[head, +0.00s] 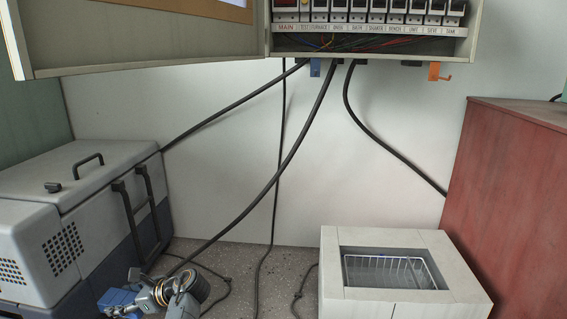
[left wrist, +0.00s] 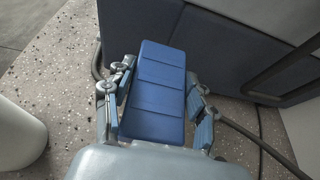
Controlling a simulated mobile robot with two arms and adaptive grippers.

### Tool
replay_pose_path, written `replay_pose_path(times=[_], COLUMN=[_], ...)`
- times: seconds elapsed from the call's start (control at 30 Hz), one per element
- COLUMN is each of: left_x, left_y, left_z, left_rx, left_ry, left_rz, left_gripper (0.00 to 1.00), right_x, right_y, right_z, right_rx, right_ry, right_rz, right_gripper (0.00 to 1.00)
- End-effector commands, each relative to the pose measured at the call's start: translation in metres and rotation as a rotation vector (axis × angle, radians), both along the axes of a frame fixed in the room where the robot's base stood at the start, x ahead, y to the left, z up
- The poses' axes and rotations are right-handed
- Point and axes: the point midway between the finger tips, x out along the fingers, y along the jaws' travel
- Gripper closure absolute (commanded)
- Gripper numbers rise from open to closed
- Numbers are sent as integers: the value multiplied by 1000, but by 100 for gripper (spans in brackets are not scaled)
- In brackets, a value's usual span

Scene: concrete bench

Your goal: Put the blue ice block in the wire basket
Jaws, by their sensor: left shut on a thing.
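The blue ice block (left wrist: 158,92) is a flat slab with cross grooves, held between the two fingers of my left gripper (left wrist: 159,98) in the left wrist view. In the head view my left gripper (head: 127,303) is low at the left, in front of the grey case. A blue patch there (head: 116,298) looks like the block, partly cut up by the fingers. The white wire basket (head: 390,271) sits in the opening of a pale box at the lower right, well to the right of the gripper. My right gripper is not in view.
The grey case (head: 100,165) with black handles stands at the left. Black cables (head: 279,165) hang from the breaker panel (head: 370,28) down to the speckled bench (head: 235,265), between gripper and basket. A red cabinet (head: 510,190) stands right of the pale box (head: 335,275).

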Motion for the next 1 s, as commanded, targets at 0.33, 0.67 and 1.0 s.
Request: replay_pose_path(times=[0.33,0.67,1.0], left_x=[1,-28,-116], left_y=[5,-82,-195], left_z=[87,117,99], left_rx=[10,8,-1], left_ry=[-3,7,9], left_rz=[-318,-788,-1295], left_gripper=[84,84,84], right_x=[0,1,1], right_y=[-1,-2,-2], right_z=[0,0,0], right_rx=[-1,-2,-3], right_ry=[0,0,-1], right_rz=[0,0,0], right_gripper=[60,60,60])
